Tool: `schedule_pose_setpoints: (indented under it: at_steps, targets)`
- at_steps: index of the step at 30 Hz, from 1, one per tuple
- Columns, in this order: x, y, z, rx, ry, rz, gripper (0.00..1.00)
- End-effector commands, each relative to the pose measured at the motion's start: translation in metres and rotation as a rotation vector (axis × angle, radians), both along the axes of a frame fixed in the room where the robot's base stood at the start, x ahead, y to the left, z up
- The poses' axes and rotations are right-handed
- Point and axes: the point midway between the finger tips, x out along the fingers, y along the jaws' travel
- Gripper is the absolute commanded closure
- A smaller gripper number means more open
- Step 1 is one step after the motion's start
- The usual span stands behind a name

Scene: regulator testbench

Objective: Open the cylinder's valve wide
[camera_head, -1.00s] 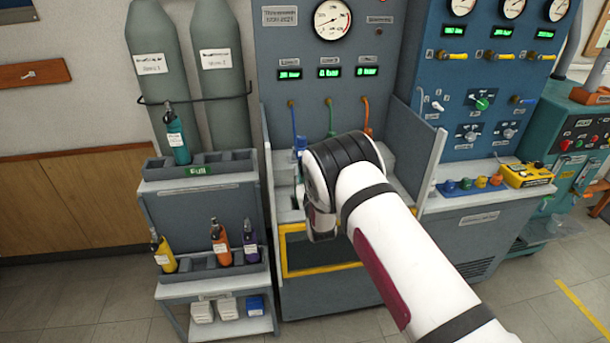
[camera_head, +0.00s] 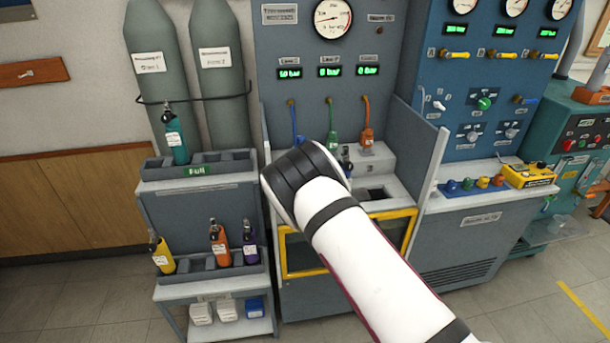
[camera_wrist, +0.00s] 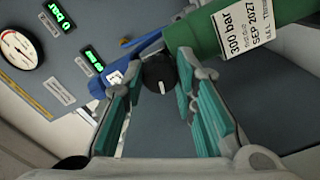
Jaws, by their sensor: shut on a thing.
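In the wrist view a green cylinder (camera_wrist: 240,28) with a white label reading "300 bar" and "SEP 2027" lies across the upper right of the picture. Its black valve knob (camera_wrist: 158,74) sits at its end. My gripper (camera_wrist: 159,78) has its teal-padded fingers on either side of the knob, shut on it. In the head view my arm's wrist covers the gripper, and I cannot make out the held knob there.
The grey testbench (camera_head: 282,40) has a round gauge (camera_head: 332,18), green displays and blue, green and orange hoses. A side panel (camera_head: 425,165) stands right of my wrist. A rack (camera_head: 200,172) at left holds a teal cylinder (camera_head: 176,140), with other small cylinders below.

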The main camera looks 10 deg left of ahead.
Motion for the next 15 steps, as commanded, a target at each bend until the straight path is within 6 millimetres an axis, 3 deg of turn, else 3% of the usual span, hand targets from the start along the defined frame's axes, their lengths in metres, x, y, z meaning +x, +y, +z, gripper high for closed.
schedule_pose_setpoints:
  at_steps: [15]
  targets:
    - [-0.0002, 0.0012, -0.0016, -0.464, -0.133, 0.003, 1.00]
